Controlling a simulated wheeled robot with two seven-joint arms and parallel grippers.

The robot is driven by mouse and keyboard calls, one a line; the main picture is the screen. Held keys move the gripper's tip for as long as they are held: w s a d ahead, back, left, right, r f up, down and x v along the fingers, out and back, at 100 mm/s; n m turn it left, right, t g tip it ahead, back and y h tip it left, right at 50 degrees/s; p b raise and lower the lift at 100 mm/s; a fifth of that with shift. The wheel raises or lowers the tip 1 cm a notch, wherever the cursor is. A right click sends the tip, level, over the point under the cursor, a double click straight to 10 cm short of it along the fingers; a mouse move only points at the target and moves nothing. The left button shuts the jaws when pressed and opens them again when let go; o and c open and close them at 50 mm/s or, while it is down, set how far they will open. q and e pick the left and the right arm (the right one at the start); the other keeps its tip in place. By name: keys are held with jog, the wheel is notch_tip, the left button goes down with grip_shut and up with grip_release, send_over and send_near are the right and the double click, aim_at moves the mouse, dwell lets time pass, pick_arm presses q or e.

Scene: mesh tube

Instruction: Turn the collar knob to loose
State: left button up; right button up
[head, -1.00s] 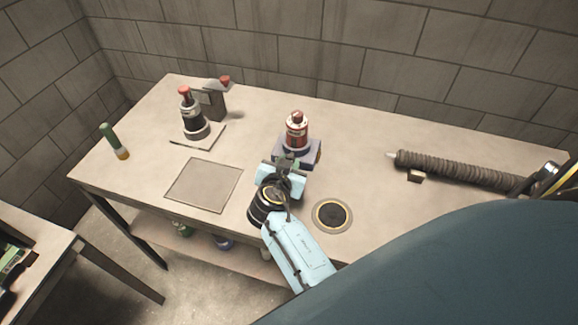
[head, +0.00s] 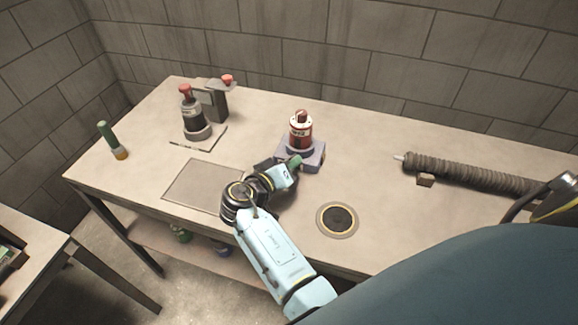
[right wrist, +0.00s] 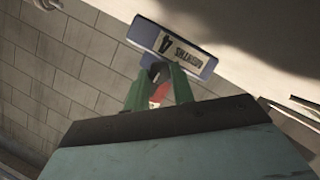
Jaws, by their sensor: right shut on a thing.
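A red and white canister (head: 300,132) stands upright in a blue-grey collar block (head: 316,157) near the middle of the table. My right gripper (head: 297,162), with green fingertips, reaches the front of this block from the near side. In the right wrist view the green fingers (right wrist: 158,84) close around a small part, mostly hidden, that appears to be the collar knob. A red bit shows between the fingers. Beyond them is a blue block with a pale label (right wrist: 184,50), its lettering upside down. I cannot read the knob's setting. My left gripper is out of view.
A dark red-topped bottle (head: 194,115) and a grey block (head: 213,100) stand at the back left. A green-handled tool (head: 108,138) is at the left edge. A round dark inset (head: 338,219) and a ribbed tube (head: 465,172) are to the right. A flat square plate (head: 200,186) lies front left.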

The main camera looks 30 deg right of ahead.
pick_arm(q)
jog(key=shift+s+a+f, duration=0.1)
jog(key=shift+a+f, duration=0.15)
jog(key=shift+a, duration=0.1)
pick_arm(e)
jog(key=shift+n, duration=0.3)
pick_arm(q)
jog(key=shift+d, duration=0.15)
pick_arm(e)
jog(key=shift+h, duration=0.3)
jog(key=o, duration=1)
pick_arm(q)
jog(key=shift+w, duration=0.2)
pick_arm(e)
jog(key=shift+r, duration=0.1)
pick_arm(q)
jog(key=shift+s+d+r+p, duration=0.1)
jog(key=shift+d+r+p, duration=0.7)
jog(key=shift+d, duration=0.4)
pick_arm(e)
jog(key=shift+r, duration=4.9)
